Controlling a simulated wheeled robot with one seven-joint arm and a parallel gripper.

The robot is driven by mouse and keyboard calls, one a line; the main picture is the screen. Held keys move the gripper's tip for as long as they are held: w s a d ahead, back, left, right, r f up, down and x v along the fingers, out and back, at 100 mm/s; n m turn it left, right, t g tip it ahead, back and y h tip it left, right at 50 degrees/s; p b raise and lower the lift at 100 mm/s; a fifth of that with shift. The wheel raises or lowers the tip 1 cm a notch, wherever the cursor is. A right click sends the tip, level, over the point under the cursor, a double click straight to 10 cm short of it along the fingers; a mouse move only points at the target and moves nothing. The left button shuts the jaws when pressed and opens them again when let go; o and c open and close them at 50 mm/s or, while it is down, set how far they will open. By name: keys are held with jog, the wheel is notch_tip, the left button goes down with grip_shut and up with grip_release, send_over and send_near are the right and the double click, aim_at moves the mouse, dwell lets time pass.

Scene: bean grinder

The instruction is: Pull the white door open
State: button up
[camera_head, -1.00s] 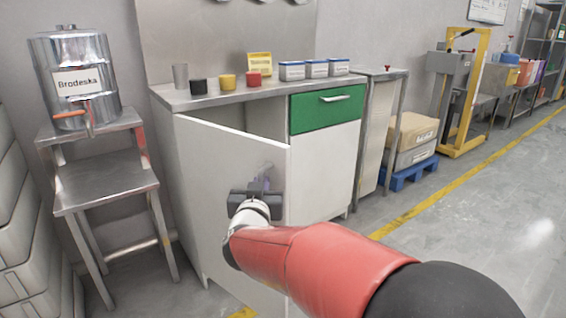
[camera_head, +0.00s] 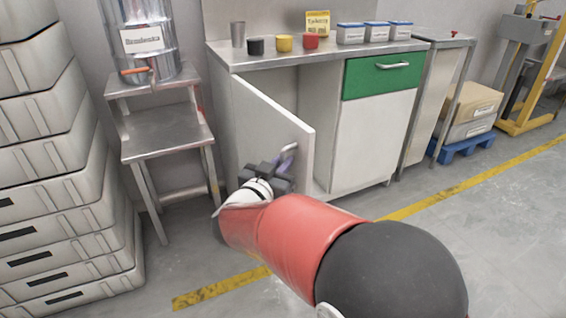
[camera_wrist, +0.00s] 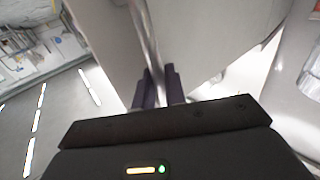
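The white door (camera_head: 262,118) is hinged on its left side and stands well open from the cabinet, at a wide angle to the front. Its metal handle (camera_head: 290,148) is near the free right edge. My gripper (camera_head: 280,165) is at this handle, on the door's outer face. In the wrist view, the two dark fingers of my gripper (camera_wrist: 160,84) are close together on either side of the handle bar (camera_wrist: 146,35), shut on it. The fingertips are partly hidden in the head view by my own wrist.
The cabinet's metal top (camera_head: 265,55) bears cups and small boxes. A green drawer (camera_head: 372,77) is shut. A metal stand (camera_head: 168,137) with a steel dispenser (camera_head: 140,40) is left of the door, and grey stacked crates (camera_head: 60,170) are farther left. The floor in front is free.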

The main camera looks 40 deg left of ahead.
jog(key=o, duration=0.4)
jog(key=shift+a+r, duration=0.15)
jog(key=shift+a, duration=0.1)
jog(key=shift+c, duration=0.2)
jog(key=s+d, duration=0.1)
jog(key=s, duration=0.6)
jog(key=shift+s+d+b, duration=0.3)
jog(key=shift+s+b, duration=0.05)
